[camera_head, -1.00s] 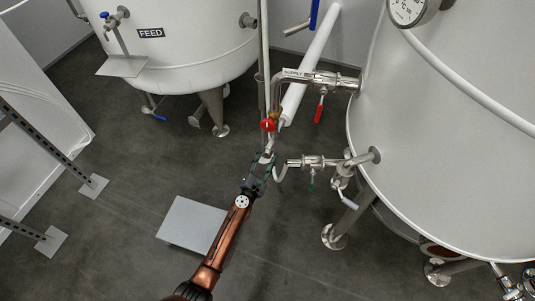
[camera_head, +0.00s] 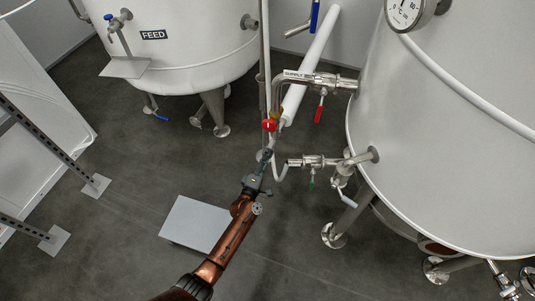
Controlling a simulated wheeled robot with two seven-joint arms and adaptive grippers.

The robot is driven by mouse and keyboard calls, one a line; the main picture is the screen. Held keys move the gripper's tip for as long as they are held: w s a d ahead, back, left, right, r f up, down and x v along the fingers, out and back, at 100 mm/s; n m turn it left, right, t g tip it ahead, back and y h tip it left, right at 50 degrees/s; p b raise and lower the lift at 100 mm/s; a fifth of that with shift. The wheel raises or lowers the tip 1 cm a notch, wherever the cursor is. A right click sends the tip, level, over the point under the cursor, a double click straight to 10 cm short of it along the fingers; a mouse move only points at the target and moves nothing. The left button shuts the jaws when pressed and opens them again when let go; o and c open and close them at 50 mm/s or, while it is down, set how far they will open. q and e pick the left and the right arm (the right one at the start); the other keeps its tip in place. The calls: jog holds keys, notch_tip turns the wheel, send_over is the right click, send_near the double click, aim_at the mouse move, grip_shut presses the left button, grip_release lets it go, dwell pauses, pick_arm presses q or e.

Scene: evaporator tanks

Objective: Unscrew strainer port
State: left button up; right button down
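My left gripper (camera_head: 264,164) reaches in from the bottom on a copper-coloured arm, at the lower end of the piping between the two tanks. Its fingers overlap the pipe there, and it is too small to tell whether they are open or shut on anything. No part is clearly recognisable as the strainer port; it may be hidden behind the gripper. Just above the gripper is a red round fitting (camera_head: 268,125) on the vertical pipe. My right gripper is not in view.
The supply pipe (camera_head: 312,79) with a red lever (camera_head: 319,114) and a lower valve (camera_head: 312,161) join the large right tank (camera_head: 450,150). The feed tank (camera_head: 185,50) stands behind left. A grey plate (camera_head: 195,224) lies low beside my arm.

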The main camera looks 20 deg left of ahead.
pick_arm(q)
jog(key=m+p, duration=0.2)
jog(key=m, duration=1.7)
jog(key=shift+a+m, duration=0.1)
jog(key=shift+m, duration=0.2)
jog(key=shift+c, duration=0.3)
grip_shut()
jog(key=n, duration=0.5)
